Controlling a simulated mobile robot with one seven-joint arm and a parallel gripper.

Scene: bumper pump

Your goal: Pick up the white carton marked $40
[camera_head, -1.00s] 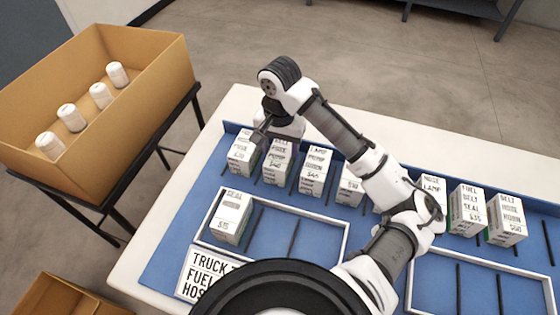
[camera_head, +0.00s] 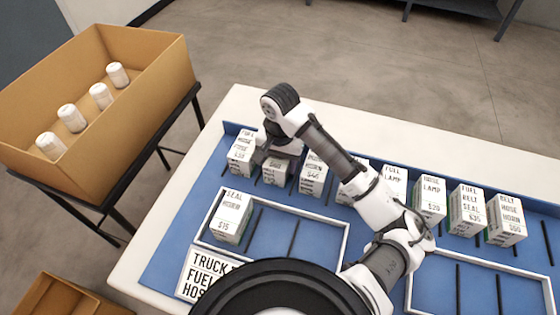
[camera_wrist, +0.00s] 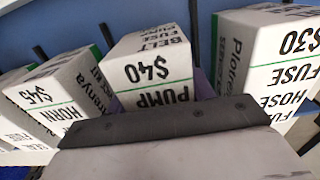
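The white carton marked $40 (camera_head: 274,174) stands upright in the back row on the blue tray. In the wrist view the carton (camera_wrist: 155,72) fills the middle, with FUSE, PUMP and $40 readable and a green line along its edge. My gripper (camera_head: 277,153) is right over it and hides its upper part in the head view. A purple-grey finger shows close along the carton's right side in the wrist view. The other finger is mostly hidden, so I cannot tell whether they touch or grip the carton.
The $30 carton (camera_wrist: 270,65) and $45 carton (camera_wrist: 65,92) stand close on either side. Several more cartons continue the row rightward. A $15 carton (camera_head: 231,218) stands in a white-framed compartment.

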